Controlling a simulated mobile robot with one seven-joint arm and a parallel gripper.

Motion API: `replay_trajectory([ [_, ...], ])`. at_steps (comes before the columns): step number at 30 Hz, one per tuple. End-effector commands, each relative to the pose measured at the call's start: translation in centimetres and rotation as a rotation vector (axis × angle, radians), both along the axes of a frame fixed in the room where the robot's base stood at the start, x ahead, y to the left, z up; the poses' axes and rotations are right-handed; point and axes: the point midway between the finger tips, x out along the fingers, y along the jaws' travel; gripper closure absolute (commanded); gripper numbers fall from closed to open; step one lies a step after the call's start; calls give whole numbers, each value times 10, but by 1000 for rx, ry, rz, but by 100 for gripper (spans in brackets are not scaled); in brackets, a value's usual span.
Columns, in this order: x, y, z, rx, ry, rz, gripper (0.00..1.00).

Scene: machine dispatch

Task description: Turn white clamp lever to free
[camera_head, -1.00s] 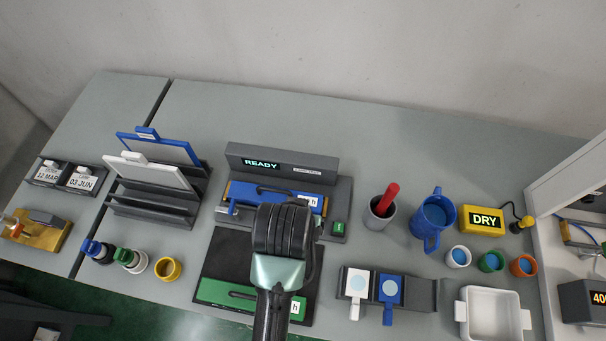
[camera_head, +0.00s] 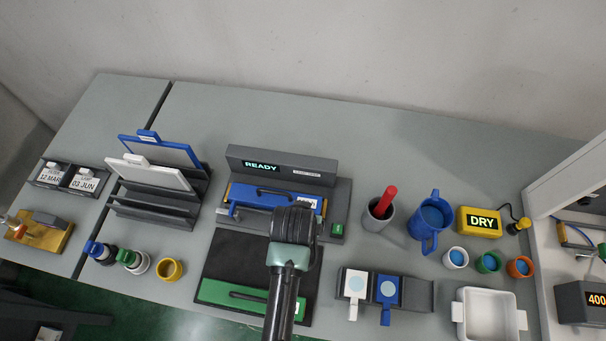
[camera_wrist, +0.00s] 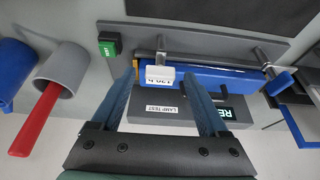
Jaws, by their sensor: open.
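The white clamp lever (camera_wrist: 160,74) shows in the wrist view as a white block on a grey post, in front of the blue plate (camera_wrist: 208,77). My gripper (camera_wrist: 161,80) is open, its two fingers reaching toward the lever, one on each side of it in the picture. I cannot tell whether they touch it. In the head view my gripper (camera_head: 292,215) is over the right half of the machine labelled READY (camera_head: 282,166), and my arm hides the white lever there. The blue clamp lever (camera_head: 233,209) is at the machine's left end, and also shows in the wrist view (camera_wrist: 279,83).
A green button (camera_head: 337,230) is at the machine's right end, close to the fingers in the wrist view (camera_wrist: 109,45). A grey cup (camera_head: 379,209) with a red stick stands to the right. A black mat (camera_head: 225,270) with a green bar lies in front.

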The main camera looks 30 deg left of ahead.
Motion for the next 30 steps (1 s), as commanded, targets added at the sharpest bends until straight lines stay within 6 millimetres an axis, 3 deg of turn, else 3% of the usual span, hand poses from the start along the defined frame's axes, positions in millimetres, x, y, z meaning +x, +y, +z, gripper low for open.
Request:
replay_trajectory([
  [2,0,0,0,0,0,0,31],
  [13,0,0,0,0,0,0,98],
  [23,0,-1,1,0,0,28,100],
  [30,1,-2,2,0,1,152,100],
])
